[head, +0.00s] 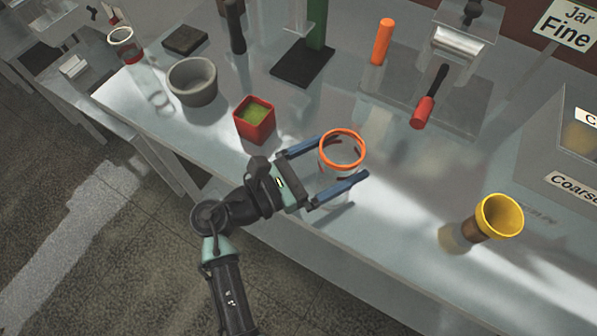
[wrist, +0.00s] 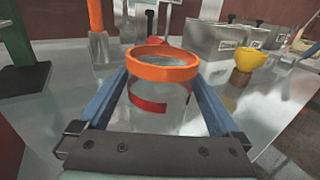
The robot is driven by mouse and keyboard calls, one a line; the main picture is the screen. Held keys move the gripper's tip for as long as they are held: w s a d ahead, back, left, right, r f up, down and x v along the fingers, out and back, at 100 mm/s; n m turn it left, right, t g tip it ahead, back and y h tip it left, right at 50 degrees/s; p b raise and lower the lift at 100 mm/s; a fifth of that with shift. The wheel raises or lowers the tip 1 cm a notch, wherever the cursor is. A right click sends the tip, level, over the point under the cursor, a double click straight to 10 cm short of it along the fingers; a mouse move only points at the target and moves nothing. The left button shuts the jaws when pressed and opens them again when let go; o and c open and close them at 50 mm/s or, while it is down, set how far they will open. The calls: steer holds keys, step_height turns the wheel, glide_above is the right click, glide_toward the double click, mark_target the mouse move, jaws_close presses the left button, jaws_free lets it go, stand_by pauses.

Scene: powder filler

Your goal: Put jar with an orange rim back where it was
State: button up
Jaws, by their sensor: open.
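The jar with an orange rim (head: 343,149) is a clear jar standing upright on the metal table near its front edge. My gripper (head: 345,160) is open, with one blue finger on each side of the jar. In the wrist view the jar (wrist: 163,68) stands between the two spread fingers (wrist: 163,95), and a red mark shows low on its glass. There appears to be a gap between the fingers and the glass, though contact is hard to tell. The jar looks empty.
A red square container (head: 254,120) with green contents and a grey bowl (head: 192,82) stand left. A yellow funnel-like cup (head: 499,216) stands right.

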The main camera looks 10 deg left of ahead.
steer(key=v, duration=0.8)
steer(key=shift+s+a, duration=0.25)
steer(key=shift+s, duration=0.05)
